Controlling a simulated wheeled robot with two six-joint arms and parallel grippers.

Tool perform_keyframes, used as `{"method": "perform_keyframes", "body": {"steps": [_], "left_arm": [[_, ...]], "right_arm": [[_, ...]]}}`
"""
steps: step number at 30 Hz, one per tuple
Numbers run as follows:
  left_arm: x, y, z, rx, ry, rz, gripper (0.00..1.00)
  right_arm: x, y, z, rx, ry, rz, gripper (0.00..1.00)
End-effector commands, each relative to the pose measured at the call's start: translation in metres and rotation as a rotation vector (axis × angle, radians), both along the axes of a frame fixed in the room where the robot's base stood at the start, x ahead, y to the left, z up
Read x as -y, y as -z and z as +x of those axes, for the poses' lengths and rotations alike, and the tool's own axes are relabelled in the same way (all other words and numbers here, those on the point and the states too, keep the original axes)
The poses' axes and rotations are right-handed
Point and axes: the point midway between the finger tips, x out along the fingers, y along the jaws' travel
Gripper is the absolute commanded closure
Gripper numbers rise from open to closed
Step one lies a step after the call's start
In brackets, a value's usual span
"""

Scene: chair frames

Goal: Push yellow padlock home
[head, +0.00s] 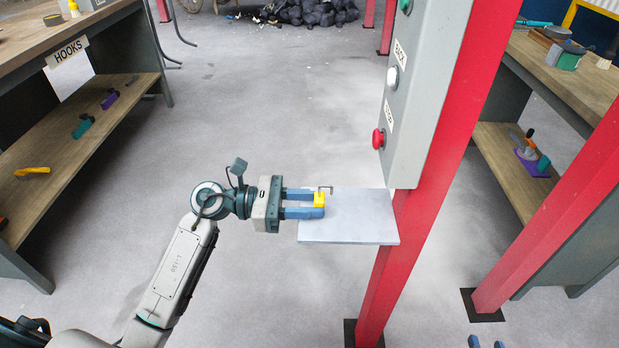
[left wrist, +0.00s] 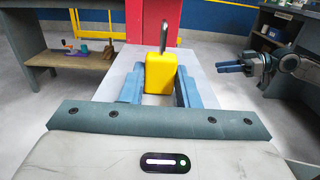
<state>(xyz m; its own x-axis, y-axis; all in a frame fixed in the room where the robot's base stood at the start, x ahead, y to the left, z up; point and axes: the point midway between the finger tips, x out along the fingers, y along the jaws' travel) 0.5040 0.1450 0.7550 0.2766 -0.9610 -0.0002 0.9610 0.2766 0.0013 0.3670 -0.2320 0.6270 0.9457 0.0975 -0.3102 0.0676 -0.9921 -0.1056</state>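The yellow padlock (head: 320,199) sits between the fingertips of my left gripper (head: 312,202), above a pale plate (head: 365,222) beside the red post. In the left wrist view the padlock (left wrist: 160,74) stands upright with its grey shackle (left wrist: 165,36) rising from the top. The blue fingers (left wrist: 161,90) lie against both its sides, so the gripper is shut on it. Whether the shackle is fully seated cannot be told. My right gripper (head: 486,342) shows only its blue fingertips at the bottom edge, apart and empty; its arm also shows in the left wrist view (left wrist: 232,67).
A grey control box (head: 425,90) with a red button (head: 378,138) is on the red post (head: 420,230) right of the plate. A bench with a HOOKS label (head: 72,52) stands left, another bench (head: 515,165) right.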

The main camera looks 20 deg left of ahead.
Motion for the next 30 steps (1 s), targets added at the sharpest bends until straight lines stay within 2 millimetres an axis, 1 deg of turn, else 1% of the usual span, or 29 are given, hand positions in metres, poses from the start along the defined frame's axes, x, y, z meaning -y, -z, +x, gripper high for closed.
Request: {"method": "perform_keyframes", "body": {"steps": [1, 3, 11, 30], "left_arm": [[0.0, 0.001, 0.0, 0.0, 0.0, 0.0, 0.86], [0.0, 0.001, 0.0, 0.0, 0.0, 0.001, 1.0], [0.0, -0.004, 0.0, 0.0, 0.0, 0.001, 1.0], [0.0, -0.037, 0.0, 0.001, 0.0, 0.0, 1.0]], "right_arm": [[0.0, 0.0, 0.0, 0.0, 0.0, 0.0, 0.64], [0.0, 0.0, 0.0, 0.001, 0.0, 0.0, 0.64], [0.0, -0.003, 0.0, 0.002, 0.0, 0.0, 0.64], [0.0, -0.023, 0.0, 0.003, 0.0, 0.0, 0.64]]}}
